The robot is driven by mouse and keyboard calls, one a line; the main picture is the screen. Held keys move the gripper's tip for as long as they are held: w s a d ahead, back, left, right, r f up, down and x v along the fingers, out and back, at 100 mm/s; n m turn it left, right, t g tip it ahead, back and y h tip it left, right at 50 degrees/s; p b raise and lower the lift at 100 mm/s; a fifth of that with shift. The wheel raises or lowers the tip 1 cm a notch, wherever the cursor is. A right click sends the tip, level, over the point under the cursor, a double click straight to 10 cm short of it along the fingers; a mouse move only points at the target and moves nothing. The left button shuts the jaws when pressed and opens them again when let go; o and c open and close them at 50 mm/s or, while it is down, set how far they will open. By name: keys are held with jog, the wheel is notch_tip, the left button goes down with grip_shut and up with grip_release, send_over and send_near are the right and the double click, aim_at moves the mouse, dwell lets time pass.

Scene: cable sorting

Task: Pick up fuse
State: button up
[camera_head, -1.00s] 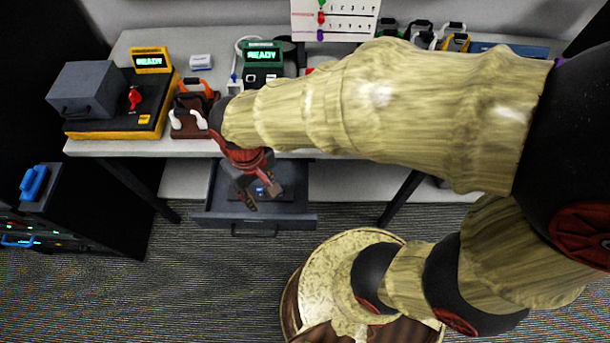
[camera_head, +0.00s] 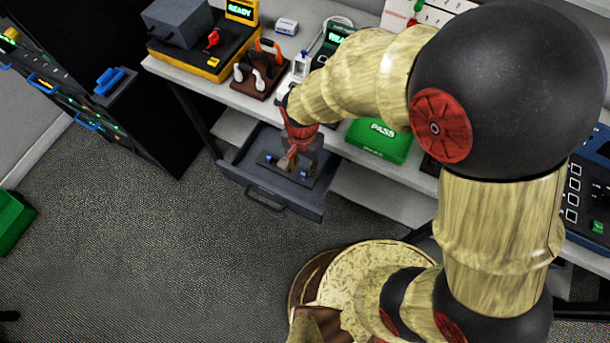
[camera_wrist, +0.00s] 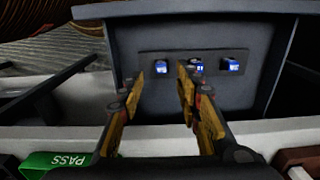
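Small blue fuses sit in a dark plate in the open grey drawer. In the wrist view I see a left fuse (camera_wrist: 161,67), a middle fuse (camera_wrist: 196,66) partly covered by a finger, and a right fuse (camera_wrist: 232,66). My gripper (camera_wrist: 160,77) is open, its two yellow-brown fingers pointing at the plate. The left fuse shows in the gap between the fingertips; I cannot tell how far off it is. In the head view, my gripper (camera_head: 288,162) is over the drawer, with blue fuses at its left (camera_head: 268,159) and right (camera_head: 304,174).
The drawer (camera_head: 254,184) hangs open below the bench. On the bench are a yellow-black tester (camera_head: 215,62), a brown switch block (camera_head: 258,75) and a green PASS box (camera_head: 380,140). A dark cabinet (camera_head: 140,125) stands at left. Floor in front is clear.

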aim_at(303, 174)
jog(key=f+b, duration=0.2)
jog(key=f, duration=0.4)
jog(key=shift+w+f+b, duration=0.15)
jog(key=shift+w+b, duration=0.05)
jog(key=shift+b, duration=0.15)
jog(key=shift+c, duration=1.1)
jog(key=c, duration=0.7)
